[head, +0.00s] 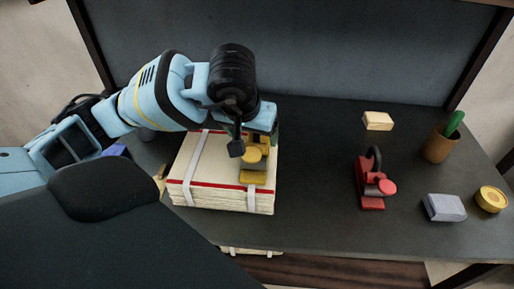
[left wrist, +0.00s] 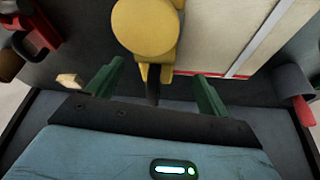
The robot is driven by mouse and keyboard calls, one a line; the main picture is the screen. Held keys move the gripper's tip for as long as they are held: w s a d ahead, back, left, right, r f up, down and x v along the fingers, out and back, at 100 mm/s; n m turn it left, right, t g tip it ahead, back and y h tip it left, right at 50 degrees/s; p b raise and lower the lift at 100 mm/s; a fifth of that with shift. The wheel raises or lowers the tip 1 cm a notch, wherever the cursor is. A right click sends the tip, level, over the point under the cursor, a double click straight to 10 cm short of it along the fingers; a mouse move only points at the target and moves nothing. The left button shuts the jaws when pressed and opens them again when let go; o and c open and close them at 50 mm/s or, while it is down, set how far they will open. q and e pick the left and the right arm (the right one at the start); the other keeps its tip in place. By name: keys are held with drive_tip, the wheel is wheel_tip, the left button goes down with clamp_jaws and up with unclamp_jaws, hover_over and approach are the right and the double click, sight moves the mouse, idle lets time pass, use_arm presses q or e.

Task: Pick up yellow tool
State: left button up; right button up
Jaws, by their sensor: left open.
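The yellow tool (head: 254,176) lies on top of a strapped, cream-coloured stack (head: 212,180) with a red band, near the stack's right side. In the left wrist view the yellow tool (left wrist: 145,25) shows a round yellow disc and a narrower part below it. My left gripper (head: 252,136) is over the tool, and the arm hides part of it. In the left wrist view the green fingers of my left gripper (left wrist: 158,70) are spread wide, with the tool's narrow part between or just beyond them; contact cannot be told. My right gripper is not in view.
A red tool (head: 371,187) stands right of the stack. Further right are a tan block (head: 378,120), a brown cup (head: 441,144) with a green plant, a grey block (head: 444,207) and a yellow round tin (head: 491,199). The dark table (head: 315,180) is clear between stack and red tool.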

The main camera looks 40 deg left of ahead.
sight(255, 136)
use_arm(q)
drive_tip(key=shift+w+x, duration=0.15)
drive_tip(key=shift+x, duration=1.1)
drive_tip(key=shift+w+x, duration=0.15)
drive_tip(key=shift+x, duration=1.15)
drive_tip(key=shift+r, duration=0.1)
drive_tip(key=shift+d, duration=0.1)
clamp_jaws()
drive_tip(key=shift+r, duration=0.1)
